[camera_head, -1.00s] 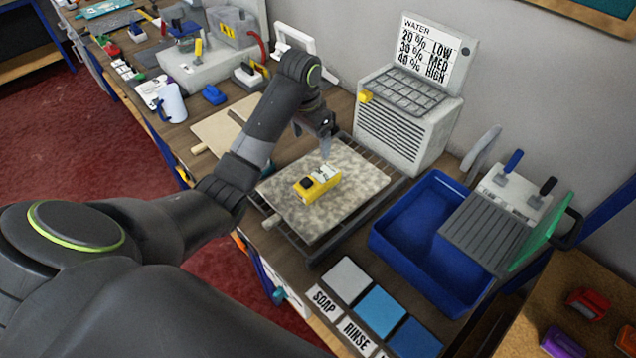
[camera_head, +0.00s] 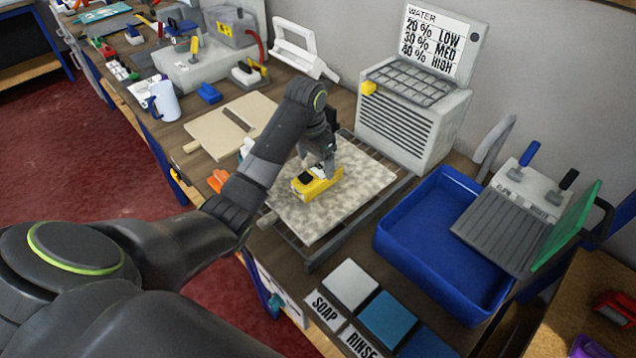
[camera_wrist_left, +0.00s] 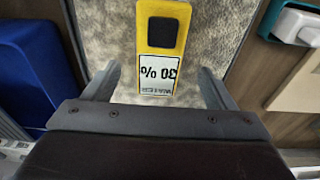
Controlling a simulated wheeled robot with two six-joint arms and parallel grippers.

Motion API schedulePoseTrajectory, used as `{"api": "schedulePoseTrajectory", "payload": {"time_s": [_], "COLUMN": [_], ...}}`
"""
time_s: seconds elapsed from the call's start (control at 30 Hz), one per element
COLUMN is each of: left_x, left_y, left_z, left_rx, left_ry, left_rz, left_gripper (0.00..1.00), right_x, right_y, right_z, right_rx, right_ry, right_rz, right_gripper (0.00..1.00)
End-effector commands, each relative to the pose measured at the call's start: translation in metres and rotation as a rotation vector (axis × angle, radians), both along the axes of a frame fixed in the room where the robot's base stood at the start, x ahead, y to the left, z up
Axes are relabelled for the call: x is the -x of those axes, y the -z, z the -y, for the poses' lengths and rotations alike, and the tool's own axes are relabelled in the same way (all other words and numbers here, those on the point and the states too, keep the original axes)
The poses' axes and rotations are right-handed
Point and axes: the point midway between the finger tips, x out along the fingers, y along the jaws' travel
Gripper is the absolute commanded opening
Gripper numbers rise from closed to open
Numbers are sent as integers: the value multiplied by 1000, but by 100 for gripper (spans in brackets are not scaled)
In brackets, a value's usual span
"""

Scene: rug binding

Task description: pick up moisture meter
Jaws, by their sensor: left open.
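The yellow moisture meter (camera_head: 318,183) lies on the mottled grey-beige rug piece (camera_head: 350,205) on a dark rack. In the left wrist view the meter (camera_wrist_left: 163,28) shows a black square and a white label reading "30 %", upside down. My left gripper (camera_head: 326,172) is right at the meter in the head view, coming down from above. In the left wrist view its two fingers (camera_wrist_left: 157,85) are apart, one on each side of the label end, with gaps between them and the meter. The gripper is open and holds nothing. My right gripper is not in view.
A blue basin (camera_head: 440,245) stands right of the rack. A grey vented box (camera_head: 410,125) with a "WATER" sign stands behind. Soap and rinse pads (camera_head: 388,318) lie in front. Wooden boards (camera_head: 228,125) lie to the left.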

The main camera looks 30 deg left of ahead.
Motion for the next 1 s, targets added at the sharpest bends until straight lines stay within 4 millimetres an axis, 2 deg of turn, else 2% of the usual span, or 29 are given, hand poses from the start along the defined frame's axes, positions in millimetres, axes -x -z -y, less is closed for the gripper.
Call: {"api": "schedulePoseTrajectory", "payload": {"time_s": [0.23, 0.4, 0.53, 0.83, 1.0], "left_x": [-2, -4, -6, -7, -7], "left_y": [14, 37, 53, 59, 59], "left_z": [1, 3, 4, 4, 4], "left_rx": [1, 0, -1, -1, -2], "left_ry": [-1, -1, 0, 0, 0], "left_rz": [-1, -4, 0, 3, 3], "left_gripper": [78, 78, 78, 78, 57], "right_x": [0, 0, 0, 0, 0], "right_y": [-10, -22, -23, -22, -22], "right_z": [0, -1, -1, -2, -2], "right_rx": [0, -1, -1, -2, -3], "right_ry": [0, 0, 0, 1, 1], "right_rz": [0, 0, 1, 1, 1], "right_gripper": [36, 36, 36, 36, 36]}}
